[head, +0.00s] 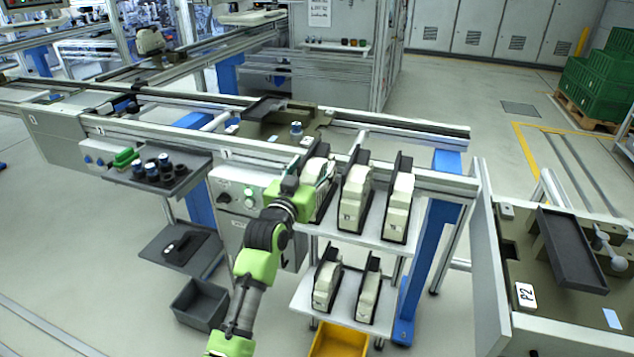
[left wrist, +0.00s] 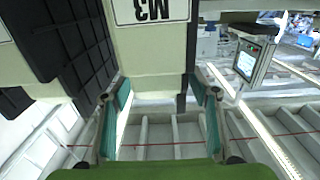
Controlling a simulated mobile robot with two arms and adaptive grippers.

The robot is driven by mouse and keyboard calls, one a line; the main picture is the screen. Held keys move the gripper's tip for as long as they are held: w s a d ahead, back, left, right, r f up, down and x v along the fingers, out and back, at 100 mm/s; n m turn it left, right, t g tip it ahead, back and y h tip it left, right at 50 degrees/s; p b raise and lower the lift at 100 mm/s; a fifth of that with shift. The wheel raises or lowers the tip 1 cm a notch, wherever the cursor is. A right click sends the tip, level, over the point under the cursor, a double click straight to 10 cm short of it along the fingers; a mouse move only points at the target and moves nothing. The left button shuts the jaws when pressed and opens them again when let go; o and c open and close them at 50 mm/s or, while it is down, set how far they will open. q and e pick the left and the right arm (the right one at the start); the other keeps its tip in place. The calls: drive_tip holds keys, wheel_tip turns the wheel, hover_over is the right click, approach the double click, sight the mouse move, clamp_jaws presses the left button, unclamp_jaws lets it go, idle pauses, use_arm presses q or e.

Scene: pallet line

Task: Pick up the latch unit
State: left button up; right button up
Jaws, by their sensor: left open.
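Beige units that look like the latch units stand in black holders on a two-level rack. On the upper shelf are a middle unit (head: 354,200), a right unit (head: 398,208) and a left one partly hidden by my left gripper (head: 322,182). Two more, a left one (head: 326,284) and a right one (head: 368,294), are on the lower shelf. In the left wrist view a beige unit (left wrist: 150,60) marked M3, upside down, is right ahead of my open left gripper (left wrist: 162,105), its lower end near the fingertips. I cannot tell whether they touch it. My right gripper is out of view.
A dark tray of knobs (head: 160,172) hangs left of my arm, above a grey bin (head: 200,304). A yellow bin (head: 338,343) sits under the rack. A bench with a black tray (head: 572,250) and a P2 label stands at right. Open floor lies behind it.

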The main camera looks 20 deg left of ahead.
sight(318, 157)
use_arm(q)
drive_tip(key=shift+w+f, duration=0.1)
drive_tip(key=shift+w, duration=2)
drive_tip(key=c, duration=1.4)
clamp_jaws()
